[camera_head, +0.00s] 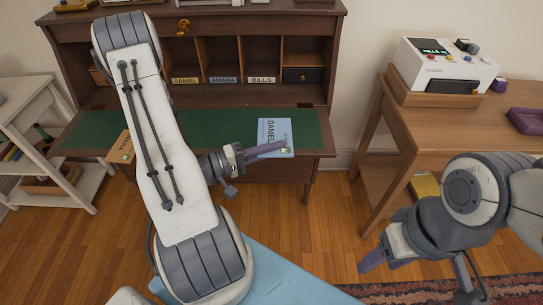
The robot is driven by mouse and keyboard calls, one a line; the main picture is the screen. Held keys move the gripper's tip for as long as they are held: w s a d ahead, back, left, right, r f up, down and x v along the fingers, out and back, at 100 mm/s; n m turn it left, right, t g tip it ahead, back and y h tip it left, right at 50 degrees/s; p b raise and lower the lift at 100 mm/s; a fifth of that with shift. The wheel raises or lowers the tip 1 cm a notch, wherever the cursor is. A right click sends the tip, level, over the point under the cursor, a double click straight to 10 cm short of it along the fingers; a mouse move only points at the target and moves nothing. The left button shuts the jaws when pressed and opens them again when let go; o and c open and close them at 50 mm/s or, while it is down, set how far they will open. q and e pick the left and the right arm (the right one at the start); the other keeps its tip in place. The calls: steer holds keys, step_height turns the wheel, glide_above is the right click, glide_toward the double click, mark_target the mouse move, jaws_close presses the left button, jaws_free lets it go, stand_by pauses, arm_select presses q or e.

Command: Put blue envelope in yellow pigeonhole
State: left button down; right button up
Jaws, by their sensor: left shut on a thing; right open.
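The blue envelope (273,131), marked DANIEL, is at the right part of the desk's green writing surface. My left gripper (280,148) is shut on its lower edge. I cannot tell whether the envelope is lifted off the surface. The yellow pigeonhole label (186,80) reads DANIEL and sits under an open compartment (183,58) at the back of the desk. My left arm partly covers the desk left of that compartment. My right gripper (372,262) is open and empty, low at the right, away from the desk.
Pigeonholes labelled AMARA (224,80) and BILLS (262,80) are to the right, then a dark drawer (302,75). A wooden side table (445,122) holds a white machine (445,66).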

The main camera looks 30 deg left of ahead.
arm_select(q)
steer(key=a+f+b, duration=0.1)
steer(key=a+f, duration=1)
steer(key=shift+w+b, duration=0.15)
steer(key=shift+b, duration=0.15)
steer(key=shift+f, duration=0.2)
steer(key=c, duration=1)
jaws_free()
steer(key=shift+r, duration=0.1)
steer(key=shift+r, duration=0.1)
steer(key=b+v, duration=0.1)
steer(key=v, duration=1.1)
